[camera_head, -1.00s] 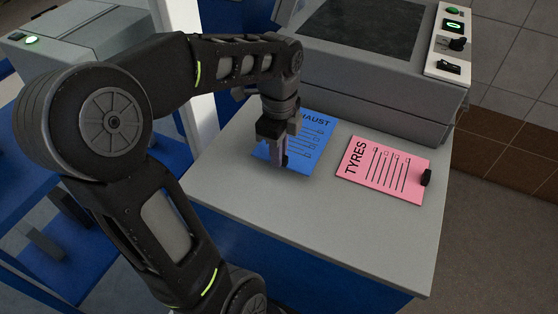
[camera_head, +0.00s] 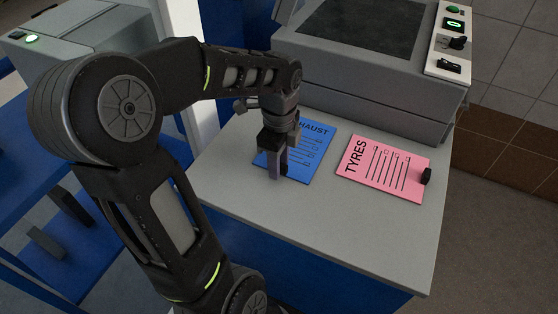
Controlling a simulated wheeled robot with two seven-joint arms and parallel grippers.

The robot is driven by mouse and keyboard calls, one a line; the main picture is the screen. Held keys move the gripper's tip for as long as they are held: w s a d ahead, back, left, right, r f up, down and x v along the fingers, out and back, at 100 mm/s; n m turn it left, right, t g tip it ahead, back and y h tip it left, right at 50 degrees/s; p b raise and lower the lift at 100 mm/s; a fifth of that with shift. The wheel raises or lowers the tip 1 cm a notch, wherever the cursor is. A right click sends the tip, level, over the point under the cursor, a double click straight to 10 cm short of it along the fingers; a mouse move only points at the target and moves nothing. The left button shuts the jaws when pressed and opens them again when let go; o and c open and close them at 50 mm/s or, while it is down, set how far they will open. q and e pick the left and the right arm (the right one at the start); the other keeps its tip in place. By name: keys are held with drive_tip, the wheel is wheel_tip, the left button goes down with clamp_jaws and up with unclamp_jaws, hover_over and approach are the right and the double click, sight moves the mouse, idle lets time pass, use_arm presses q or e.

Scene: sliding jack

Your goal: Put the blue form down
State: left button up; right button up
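The blue form (camera_head: 312,150), headed with a word ending in "HAUST", lies flat on the grey cabinet top (camera_head: 300,215), left of the pink form. My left gripper (camera_head: 279,175) points down at the form's lower left edge, covering part of the sheet and its heading. Its two fingers look slightly apart with nothing visible between them, and the form lies behind them. Whether the fingertips touch the sheet or the top is hard to tell. My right gripper is not in view.
A pink form (camera_head: 384,167) marked "TYRES" lies to the right, with a small black object (camera_head: 427,177) at its right edge. A grey machine (camera_head: 375,80) with a control panel (camera_head: 453,40) stands behind. The front of the cabinet top is clear.

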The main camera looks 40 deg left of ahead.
use_arm(q)
wheel_tip(320, 180, up, 12)
drive_tip(key=shift+r, duration=0.15)
idle(0.6)
drive_tip(key=shift+o, duration=0.6)
